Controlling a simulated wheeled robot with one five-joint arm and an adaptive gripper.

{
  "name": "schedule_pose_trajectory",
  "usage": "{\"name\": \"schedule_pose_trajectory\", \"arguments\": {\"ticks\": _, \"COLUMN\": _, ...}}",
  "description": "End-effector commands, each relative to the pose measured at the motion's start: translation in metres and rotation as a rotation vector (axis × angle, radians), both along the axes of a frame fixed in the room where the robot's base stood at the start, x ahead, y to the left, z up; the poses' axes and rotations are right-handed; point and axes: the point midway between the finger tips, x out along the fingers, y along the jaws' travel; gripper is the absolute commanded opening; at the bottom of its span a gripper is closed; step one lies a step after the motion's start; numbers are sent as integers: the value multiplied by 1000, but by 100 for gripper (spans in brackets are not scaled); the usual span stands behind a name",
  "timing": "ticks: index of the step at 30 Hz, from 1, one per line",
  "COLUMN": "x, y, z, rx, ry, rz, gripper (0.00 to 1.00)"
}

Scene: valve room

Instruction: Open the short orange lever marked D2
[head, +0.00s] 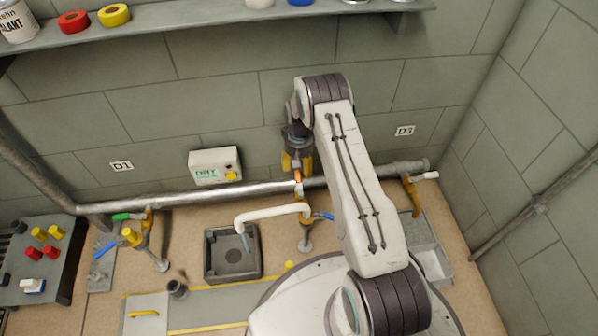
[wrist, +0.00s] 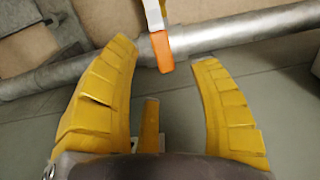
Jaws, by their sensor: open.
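The short orange lever (head: 298,177) is on the middle valve of the wall pipe, just below my gripper (head: 297,160) in the head view. In the wrist view the orange lever (wrist: 162,50) lies across the pipe, its orange end towards me, between my two yellow fingertips (wrist: 164,56). Clear gaps show on both sides of it. My gripper is open and empty; its depth from the lever is hard to tell. No D2 sign is visible; my arm covers part of the wall there.
The grey pipe (head: 240,191) runs along the wall. A white spout (head: 265,213) and a blue handle (head: 323,216) sit below the lever. Signs D1 (head: 121,166) and D3 (head: 405,131) flank the middle. A shelf (head: 200,18) overhangs above.

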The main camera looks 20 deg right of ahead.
Motion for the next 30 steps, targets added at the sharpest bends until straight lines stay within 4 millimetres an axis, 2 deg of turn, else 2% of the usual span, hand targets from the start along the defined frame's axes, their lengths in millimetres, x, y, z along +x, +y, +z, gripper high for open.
{"name": "schedule_pose_trajectory", "arguments": {"ticks": 1, "x": 1, "y": 0, "z": 11, "rx": -1, "ry": -3, "rz": 1, "gripper": 57}}
{"name": "schedule_pose_trajectory", "arguments": {"ticks": 6, "x": 0, "y": 1, "z": 38, "rx": 0, "ry": -2, "rz": 1, "gripper": 57}}
{"name": "schedule_pose_trajectory", "arguments": {"ticks": 12, "x": 0, "y": 1, "z": 60, "rx": 0, "ry": -1, "rz": 2, "gripper": 57}}
{"name": "schedule_pose_trajectory", "arguments": {"ticks": 18, "x": 0, "y": 1, "z": 71, "rx": 0, "ry": 1, "rz": 2, "gripper": 57}}
{"name": "schedule_pose_trajectory", "arguments": {"ticks": 30, "x": 0, "y": 1, "z": 72, "rx": 0, "ry": 1, "rz": 2, "gripper": 57}}
